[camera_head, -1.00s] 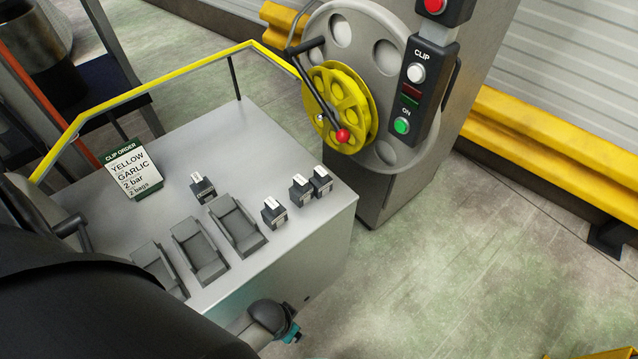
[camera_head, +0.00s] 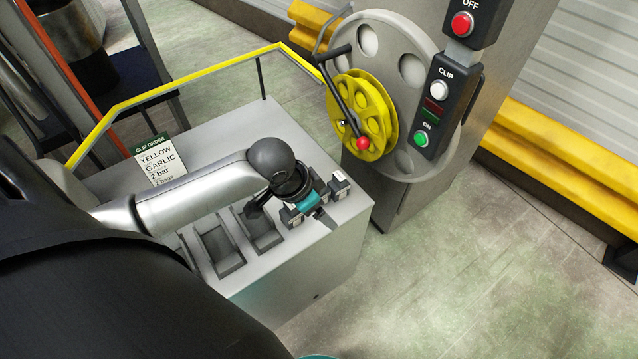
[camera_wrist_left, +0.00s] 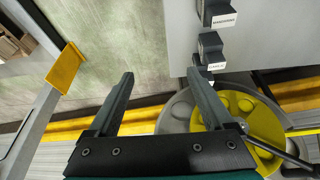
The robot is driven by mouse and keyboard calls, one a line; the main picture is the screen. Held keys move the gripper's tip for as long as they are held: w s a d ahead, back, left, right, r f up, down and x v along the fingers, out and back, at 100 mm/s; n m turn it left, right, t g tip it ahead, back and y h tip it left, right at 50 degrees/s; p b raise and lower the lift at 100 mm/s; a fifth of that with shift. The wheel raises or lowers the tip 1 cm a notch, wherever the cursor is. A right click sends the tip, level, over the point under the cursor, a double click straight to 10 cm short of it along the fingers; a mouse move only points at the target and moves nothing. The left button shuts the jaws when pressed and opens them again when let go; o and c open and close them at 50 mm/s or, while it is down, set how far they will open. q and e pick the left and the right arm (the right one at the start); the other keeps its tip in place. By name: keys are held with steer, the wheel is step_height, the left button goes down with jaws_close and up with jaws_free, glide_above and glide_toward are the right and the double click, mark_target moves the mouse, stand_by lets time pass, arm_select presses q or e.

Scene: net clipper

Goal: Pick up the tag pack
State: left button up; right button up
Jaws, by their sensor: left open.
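The tag packs are small dark blocks with white tops, near the bench's right end. One pack (camera_head: 339,186) stands by the right edge; another (camera_head: 291,216) shows beside my left gripper (camera_head: 317,211), whose arm hides part of the row. In the left wrist view, packs with printed labels show at upper right, one above (camera_wrist_left: 219,14) and one below it (camera_wrist_left: 211,48); a third (camera_wrist_left: 199,76) is partly behind a finger. The labels are too small to read surely. My left gripper (camera_wrist_left: 160,73) is open, with nothing between its fingers. My right gripper is not in view.
The order card (camera_head: 157,160) reads yellow, garlic, 2 bar, 2 bags. A yellow rail (camera_head: 190,75) runs behind.

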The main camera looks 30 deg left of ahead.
arm_select(q)
steer(key=w+a+r+n, duration=0.1)
steer(key=w+a+r, duration=0.2)
steer(key=w+a, duration=0.4)
steer(key=shift+y, duration=0.3)
steer(key=b+x, duration=0.1)
steer(key=x, duration=0.2)
steer(key=a+b+x, duration=0.1)
steer(key=x, duration=0.2)
steer(key=s+b+x, duration=0.1)
steer(key=x, duration=0.2)
steer(key=shift+a+f, duration=0.15)
steer(key=shift+f, duration=0.35)
steer(key=shift+b+x, duration=1.35)
steer(key=shift+x, duration=1.25)
steer(key=shift+w+a, duration=0.1)
jaws_close()
